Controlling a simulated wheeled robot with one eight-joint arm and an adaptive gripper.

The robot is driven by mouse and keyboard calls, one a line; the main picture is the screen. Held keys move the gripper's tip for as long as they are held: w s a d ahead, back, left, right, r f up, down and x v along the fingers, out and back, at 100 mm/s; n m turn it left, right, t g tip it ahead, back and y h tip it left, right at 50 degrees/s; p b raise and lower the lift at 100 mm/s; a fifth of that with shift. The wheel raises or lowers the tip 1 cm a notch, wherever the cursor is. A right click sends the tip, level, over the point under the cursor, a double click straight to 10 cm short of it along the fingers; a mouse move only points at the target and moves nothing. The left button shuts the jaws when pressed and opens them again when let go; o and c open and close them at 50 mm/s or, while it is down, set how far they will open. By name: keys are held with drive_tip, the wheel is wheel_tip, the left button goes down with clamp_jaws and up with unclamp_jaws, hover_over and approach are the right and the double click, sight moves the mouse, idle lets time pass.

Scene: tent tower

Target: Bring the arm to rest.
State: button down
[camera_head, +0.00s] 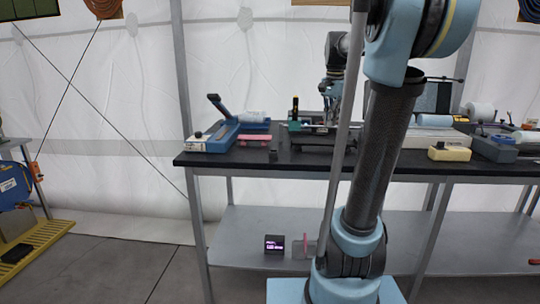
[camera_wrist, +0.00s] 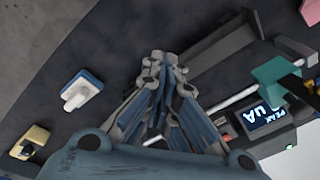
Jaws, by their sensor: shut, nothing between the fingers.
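My gripper (camera_wrist: 163,62) is shut and empty in the wrist view, pointing down over the dark bench top. In the head view my gripper (camera_head: 331,112) is small and partly hidden behind my arm, above the black bench (camera_head: 285,158). My blue and dark arm rises in the right half of the head view and reaches over the bench. Whether the fingertips touch anything on the bench cannot be told.
A yellow-topped box (camera_head: 449,153) and a white roll (camera_head: 480,111) are at the right. A meter with a lit display (camera_wrist: 263,121) and a blue-and-white block (camera_wrist: 82,90) lie near the gripper.

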drive_tip(key=s+a+f+n, duration=0.1)
drive_tip(key=s+f+n, duration=0.4)
drive_tip(key=s+f, duration=0.8)
drive_tip(key=s+a+f+n, duration=0.2)
drive_tip(key=s+f+n, duration=0.4)
drive_tip(key=s+f, duration=0.7)
drive_tip(key=shift+s+a+t, duration=0.25)
drive_tip(key=shift+a+t, duration=0.05)
drive_tip(key=shift+t, duration=0.1)
drive_tip(key=shift+w+f, duration=0.25)
drive_tip(key=shift+w, duration=0.25)
